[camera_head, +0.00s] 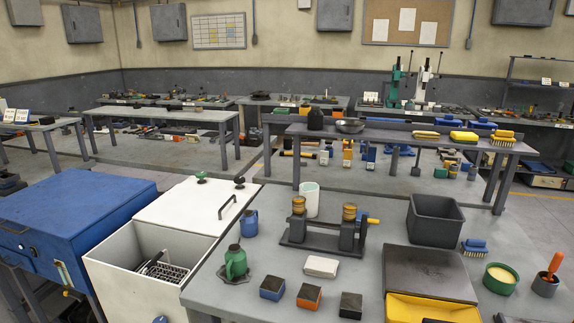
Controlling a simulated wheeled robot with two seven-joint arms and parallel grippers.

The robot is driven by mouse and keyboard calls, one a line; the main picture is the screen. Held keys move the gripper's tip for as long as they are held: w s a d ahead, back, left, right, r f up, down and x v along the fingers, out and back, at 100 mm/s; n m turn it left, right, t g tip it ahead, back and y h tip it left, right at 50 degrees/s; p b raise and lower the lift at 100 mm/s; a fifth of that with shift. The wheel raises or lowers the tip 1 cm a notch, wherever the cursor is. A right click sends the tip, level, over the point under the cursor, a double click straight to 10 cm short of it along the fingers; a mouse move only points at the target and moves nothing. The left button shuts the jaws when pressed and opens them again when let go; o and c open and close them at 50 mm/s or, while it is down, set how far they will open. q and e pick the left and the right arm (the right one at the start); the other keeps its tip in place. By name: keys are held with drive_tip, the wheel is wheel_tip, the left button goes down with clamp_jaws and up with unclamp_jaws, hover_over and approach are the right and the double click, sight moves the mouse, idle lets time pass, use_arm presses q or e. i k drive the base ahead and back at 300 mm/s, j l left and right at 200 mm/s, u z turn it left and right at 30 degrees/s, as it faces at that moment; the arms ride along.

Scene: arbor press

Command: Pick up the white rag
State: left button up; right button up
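The white rag (321,266) lies as a small folded pad on the near grey table (240,292). It sits in front of the dark press-like fixture (322,232) and behind a row of small dark-topped blocks, the middle one with orange sides (309,297). Its top and front are in plain view and nothing covers it. Neither of my grippers can be made out in the head view.
A green can (235,264) and a blue mug (250,223) stand left of the rag. A white cup (310,199) is behind the fixture. A dark grey bin (434,221) and a yellow tray (432,309) are to the right. A white open chest (138,268) adjoins the table's left.

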sight(315, 265)
drive_tip(key=i+j+z, duration=0.4)
drive_tip(key=j, duration=0.25)
drive_tip(key=i+j+z, duration=0.2)
drive_tip(key=i+j, duration=0.1)
drive_tip(key=j, duration=0.1)
